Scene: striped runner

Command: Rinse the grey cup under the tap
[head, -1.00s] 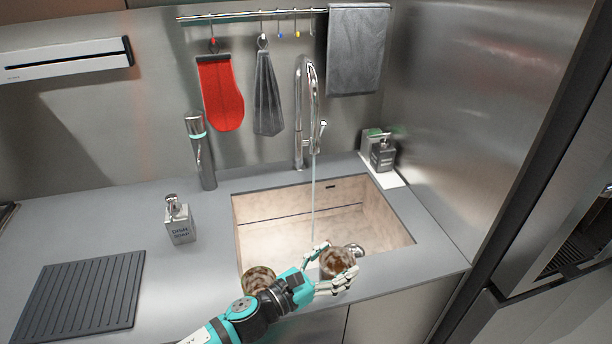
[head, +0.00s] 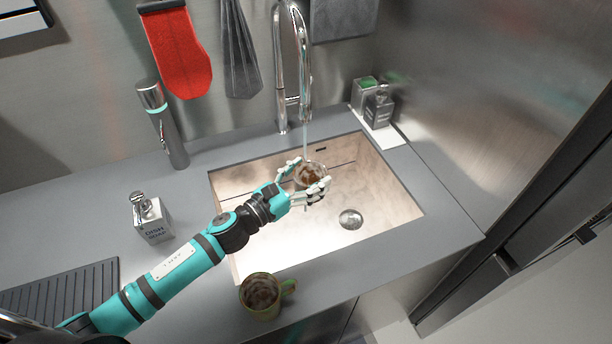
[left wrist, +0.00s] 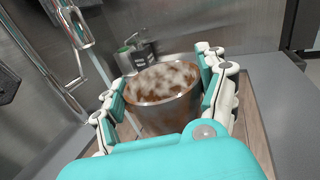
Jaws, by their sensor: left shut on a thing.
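The grey cup (head: 309,174), stained brown inside, is held over the sink (head: 388,193) in the head view. My left gripper (head: 306,186) is shut on it, with fingers on both sides. In the left wrist view the cup (left wrist: 163,100) shows its mouth with brown and whitish patches inside. The chrome tap (head: 292,65) stands behind the sink. A thin water stream (head: 305,142) runs down from it to the cup's far side; I cannot tell whether it enters the mouth. My right gripper is not in view.
A green mug (head: 262,297) with brown stains stands on the counter's front edge. A soap dispenser (head: 151,219) and a ribbed dark mat (head: 62,290) are at left. More bottles (head: 378,106) stand at the back right. The drain (head: 350,219) is clear.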

